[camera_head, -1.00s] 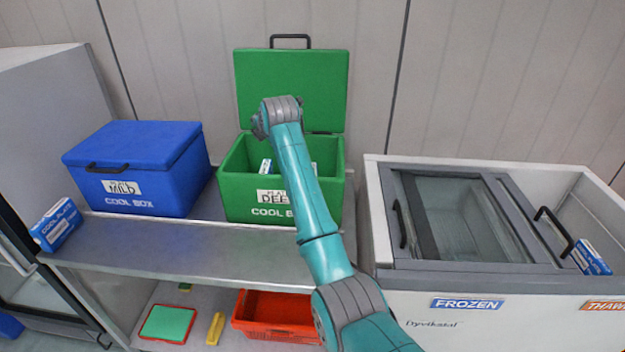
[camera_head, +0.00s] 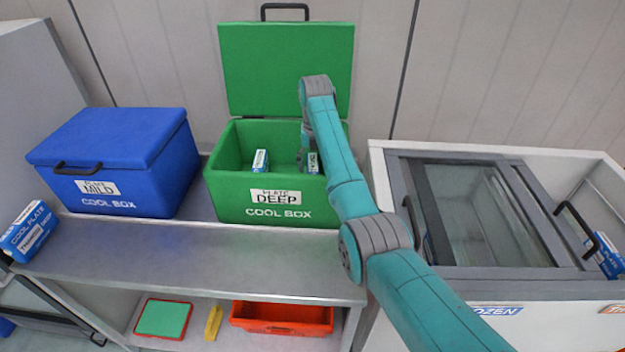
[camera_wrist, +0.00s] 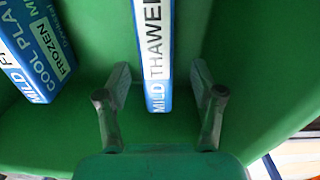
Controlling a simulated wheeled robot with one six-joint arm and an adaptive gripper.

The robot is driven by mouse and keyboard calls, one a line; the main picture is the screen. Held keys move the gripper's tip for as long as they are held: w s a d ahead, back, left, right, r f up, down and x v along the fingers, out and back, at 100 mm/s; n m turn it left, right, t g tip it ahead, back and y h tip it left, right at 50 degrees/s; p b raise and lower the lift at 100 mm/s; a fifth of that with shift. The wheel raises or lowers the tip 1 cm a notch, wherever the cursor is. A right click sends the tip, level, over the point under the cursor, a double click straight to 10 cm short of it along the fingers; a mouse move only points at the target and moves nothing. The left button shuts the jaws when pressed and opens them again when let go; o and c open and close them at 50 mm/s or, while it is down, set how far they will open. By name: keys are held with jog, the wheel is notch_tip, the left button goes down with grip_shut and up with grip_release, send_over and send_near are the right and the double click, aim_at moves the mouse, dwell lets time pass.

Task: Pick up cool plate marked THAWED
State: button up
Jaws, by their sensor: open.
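A cool plate marked THAWED and MILD (camera_wrist: 155,70), white and blue, stands in the green cool box (camera_wrist: 262,60) in the wrist view. My gripper (camera_wrist: 160,92) is open, with one finger on each side of this plate's near end. A second plate marked FROZEN and MILD (camera_wrist: 38,55) is to the left, outside the fingers. In the head view, the open green box marked DEEP (camera_head: 232,195) holds a left plate (camera_head: 260,161) and a right plate (camera_head: 313,163). My arm reaches into the box at the right plate and partly hides it. The fingertips are hidden there.
The green box's lid (camera_head: 270,70) stands open behind. A closed blue cool box (camera_head: 120,160) is at left, with another cool plate (camera_head: 28,232) near the shelf's left end. A freezer (camera_head: 400,150) with glass sliding lids stands at right. The shelf front (camera_head: 200,262) is clear.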

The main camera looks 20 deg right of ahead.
jog(key=shift+w+a+f, duration=0.1)
jog(key=shift+w+f, duration=0.05)
jog(key=shift+f, duration=1.6)
jog(key=shift+w+a+f, duration=0.1)
jog(key=shift+f, duration=1.65)
grip_shut()
